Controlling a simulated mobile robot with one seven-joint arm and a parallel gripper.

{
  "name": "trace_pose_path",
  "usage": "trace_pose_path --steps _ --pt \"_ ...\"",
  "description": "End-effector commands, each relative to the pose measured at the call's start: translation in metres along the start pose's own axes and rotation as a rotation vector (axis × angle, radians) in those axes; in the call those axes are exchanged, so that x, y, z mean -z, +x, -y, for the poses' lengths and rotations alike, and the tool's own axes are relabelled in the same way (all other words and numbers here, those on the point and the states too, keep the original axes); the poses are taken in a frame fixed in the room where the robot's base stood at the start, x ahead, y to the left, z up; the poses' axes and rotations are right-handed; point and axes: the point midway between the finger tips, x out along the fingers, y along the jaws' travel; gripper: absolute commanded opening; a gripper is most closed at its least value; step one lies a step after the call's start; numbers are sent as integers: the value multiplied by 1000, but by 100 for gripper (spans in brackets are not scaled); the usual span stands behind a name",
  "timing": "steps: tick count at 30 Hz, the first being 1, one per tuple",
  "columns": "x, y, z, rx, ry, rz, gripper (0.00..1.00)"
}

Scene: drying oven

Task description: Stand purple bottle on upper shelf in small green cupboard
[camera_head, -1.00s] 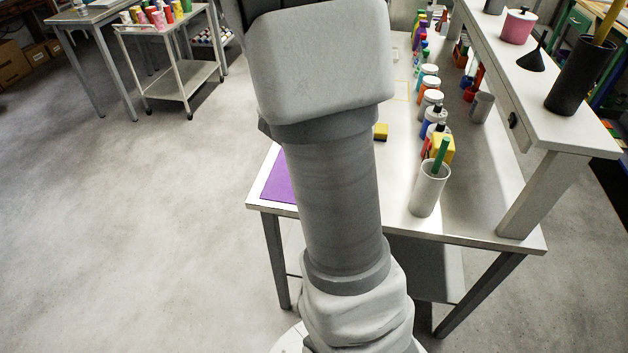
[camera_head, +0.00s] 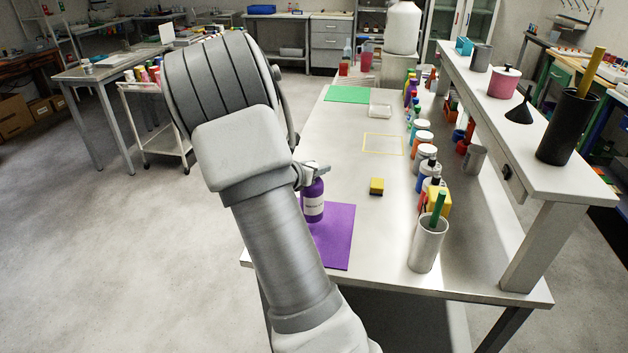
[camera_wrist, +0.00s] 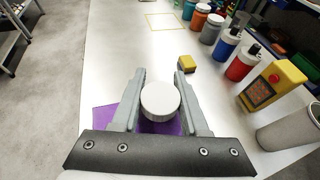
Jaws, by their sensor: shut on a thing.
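The purple bottle (camera_head: 313,203) with a white label stands upright at the purple mat (camera_head: 338,240), near the left edge of the workbench. My gripper (camera_head: 313,173) is at its top, partly hidden behind my own arm. In the wrist view my gripper (camera_wrist: 160,88) has its two fingers on either side of the bottle's round white cap (camera_wrist: 160,101), shut on the bottle. I cannot tell whether the bottle's base touches the mat. I cannot make out a small green cupboard in either view.
A yellow block (camera_head: 377,186) lies right of the mat. A white cup with a green marker (camera_head: 428,243) and a row of jars (camera_head: 422,144) line the bench's right side under a raised shelf (camera_head: 478,92). A green mat (camera_head: 347,94) lies farther back.

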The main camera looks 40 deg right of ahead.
Motion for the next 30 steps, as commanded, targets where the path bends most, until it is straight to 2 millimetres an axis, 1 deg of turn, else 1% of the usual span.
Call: trace_pose_path --steps 1,5,9,13,22,26,27,29,30 --pt "1 2 -4 0 0 3 0" --pt "6 4 -8 0 -1 2 0" --pt "26 12 -8 1 -2 1 0" --pt "38 17 -8 0 -1 2 0" --pt "40 18 -8 -1 1 3 0" --pt "44 20 -8 -1 1 3 0" --pt "44 19 -8 -1 0 0 48" --pt "44 19 -8 -1 0 0 58" --pt "44 19 -8 -1 0 0 66"
